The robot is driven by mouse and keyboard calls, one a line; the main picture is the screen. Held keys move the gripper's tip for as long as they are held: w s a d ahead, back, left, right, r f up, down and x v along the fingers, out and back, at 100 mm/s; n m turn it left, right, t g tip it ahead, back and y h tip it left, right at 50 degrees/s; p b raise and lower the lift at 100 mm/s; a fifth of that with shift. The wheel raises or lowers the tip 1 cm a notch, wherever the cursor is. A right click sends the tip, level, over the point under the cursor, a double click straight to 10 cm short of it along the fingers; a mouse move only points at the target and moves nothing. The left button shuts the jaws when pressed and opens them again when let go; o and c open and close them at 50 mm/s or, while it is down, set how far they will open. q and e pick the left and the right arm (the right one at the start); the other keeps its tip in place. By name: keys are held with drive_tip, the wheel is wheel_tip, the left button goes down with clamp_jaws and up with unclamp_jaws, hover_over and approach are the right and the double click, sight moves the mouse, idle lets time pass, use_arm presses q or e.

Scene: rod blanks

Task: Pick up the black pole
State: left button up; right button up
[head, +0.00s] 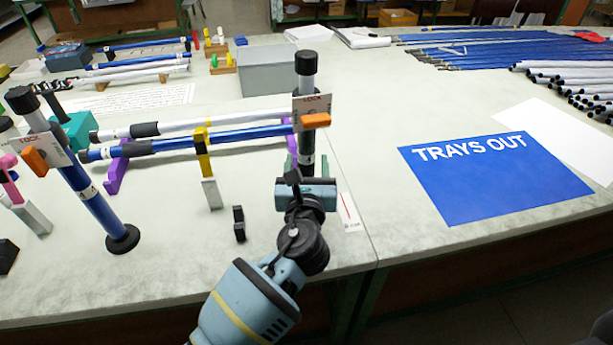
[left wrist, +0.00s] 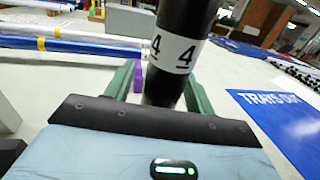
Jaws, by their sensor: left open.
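The black pole (head: 307,143) stands upright near the table's front edge, with a grey band and black cap at its top. A white LOCK tag with an orange lever (head: 314,121) is on its upper part. In the left wrist view the black pole (left wrist: 184,30) carries a white label marked 4. My left gripper (head: 306,168) is low on the pole, its open green fingers (left wrist: 160,88) on either side of it. I cannot tell whether they touch it. The pole's foot is hidden behind my gripper. My right gripper is out of view.
A blue upright pole (head: 97,208) on a black round base stands at left. White and blue rods (head: 235,134) lie on purple supports just left of the black pole. A blue TRAYS OUT sheet (head: 490,185) lies flat at right. A grey box (head: 268,72) stands behind.

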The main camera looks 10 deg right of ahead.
sight(307, 162)
use_arm(q)
clamp_jaws()
idle(0.3)
drive_tip(key=shift+r, duration=0.1)
drive_tip(key=shift+r, duration=0.5)
drive_tip(key=r, duration=0.1)
drive_tip(key=r+p, duration=0.1)
drive_tip(key=shift+s+r, duration=0.35)
drive_tip(key=shift+r, duration=0.05)
drive_tip(key=r+p+v, duration=0.1)
drive_tip(key=p+v, duration=0.1)
drive_tip(key=v, duration=1.3)
drive_tip(key=shift+s+d, duration=0.3)
drive_tip(key=shift+w+r, duration=0.1)
